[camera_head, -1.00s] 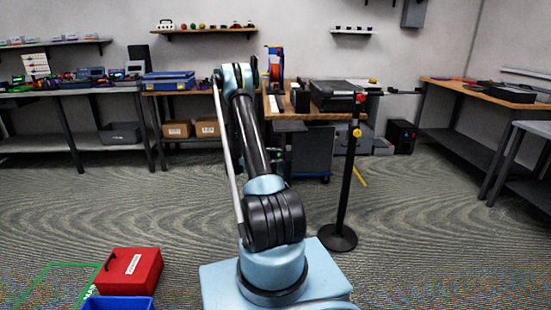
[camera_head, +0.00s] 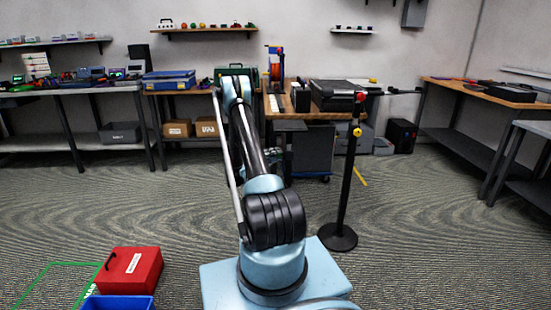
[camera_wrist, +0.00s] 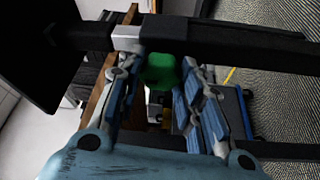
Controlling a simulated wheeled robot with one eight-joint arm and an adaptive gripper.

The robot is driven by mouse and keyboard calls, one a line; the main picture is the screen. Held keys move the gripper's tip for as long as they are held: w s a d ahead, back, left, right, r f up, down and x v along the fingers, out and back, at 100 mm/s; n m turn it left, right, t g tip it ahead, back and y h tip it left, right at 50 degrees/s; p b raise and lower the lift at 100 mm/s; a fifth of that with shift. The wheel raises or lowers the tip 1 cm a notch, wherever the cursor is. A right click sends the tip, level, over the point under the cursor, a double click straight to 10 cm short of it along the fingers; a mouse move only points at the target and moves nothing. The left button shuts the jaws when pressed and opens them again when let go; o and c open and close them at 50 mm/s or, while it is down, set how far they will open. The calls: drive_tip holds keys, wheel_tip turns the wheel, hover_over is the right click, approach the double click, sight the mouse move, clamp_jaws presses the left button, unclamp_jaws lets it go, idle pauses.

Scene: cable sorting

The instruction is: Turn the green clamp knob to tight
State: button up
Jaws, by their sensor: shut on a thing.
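The green clamp knob (camera_wrist: 160,74) shows in the wrist view, just below a black bar (camera_wrist: 240,38). A silver block (camera_wrist: 127,38) sits on the bar to the upper left of the knob. My gripper (camera_wrist: 161,68) has one blue-and-grey finger on each side of the knob and is shut on it. Whether the knob is tight or loose cannot be read from this view. In the head view the gripper and the knob are hidden behind my arm.
A wooden bench (camera_head: 325,117) stands beyond my arm with a black case (camera_head: 336,92) on it. A black post (camera_head: 346,190) with a red top and yellow part stands right of my arm. A red box (camera_head: 131,270) and a blue bin (camera_head: 115,303) are at lower left.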

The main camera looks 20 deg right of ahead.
drive_tip(key=shift+s+f, duration=0.1)
drive_tip(key=shift+f, duration=0.05)
drive_tip(key=o, duration=1)
drive_tip(key=shift+o, duration=0.2)
drive_tip(key=s+a, duration=0.1)
drive_tip(key=a, duration=1)
drive_tip(key=shift+a+f, duration=0.4)
drive_tip(key=shift+f, duration=0.05)
